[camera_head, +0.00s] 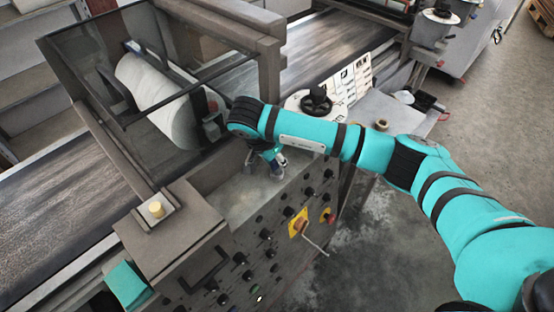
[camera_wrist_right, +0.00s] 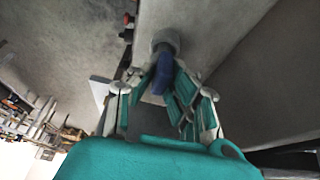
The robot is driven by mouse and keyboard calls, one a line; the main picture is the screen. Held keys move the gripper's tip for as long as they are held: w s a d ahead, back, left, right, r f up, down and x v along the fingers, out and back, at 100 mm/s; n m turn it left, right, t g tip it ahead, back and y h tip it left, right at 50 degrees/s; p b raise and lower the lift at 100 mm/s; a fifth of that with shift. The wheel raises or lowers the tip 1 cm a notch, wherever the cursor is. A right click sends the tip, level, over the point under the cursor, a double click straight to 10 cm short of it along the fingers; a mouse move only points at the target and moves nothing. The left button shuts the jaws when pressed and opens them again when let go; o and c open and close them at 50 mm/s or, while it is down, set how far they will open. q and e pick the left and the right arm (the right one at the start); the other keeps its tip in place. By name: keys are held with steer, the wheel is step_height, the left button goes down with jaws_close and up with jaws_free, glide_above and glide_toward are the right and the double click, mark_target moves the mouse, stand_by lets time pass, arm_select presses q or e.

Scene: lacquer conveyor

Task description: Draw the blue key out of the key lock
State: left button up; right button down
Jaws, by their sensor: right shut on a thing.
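The blue key (camera_wrist_right: 163,74) shows in the right wrist view, between the fingers of my right gripper (camera_wrist_right: 158,90). Its far end meets a round grey key lock (camera_wrist_right: 166,43) on a grey surface. The key appears to be still in the lock; how deep it sits cannot be seen. In the head view my right gripper (camera_head: 277,166) is low over the grey top of the machine's control box, shut on the key. The key and lock are too small or hidden to make out there. My left gripper is not in view.
The control panel (camera_head: 262,262) with several black knobs and a yellow plate (camera_head: 298,222) faces front. A white roll (camera_head: 165,100) in a dark frame stands behind. A yellow button (camera_head: 156,209) is at left. A black handwheel (camera_head: 317,100) is close behind my right arm.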

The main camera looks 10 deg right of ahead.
steer(key=shift+r+p, duration=0.95)
steer(key=shift+r, duration=1.1)
steer(key=shift+r, duration=0.15)
steer(key=shift+r+p, duration=0.45)
steer(key=shift+r, duration=0.9)
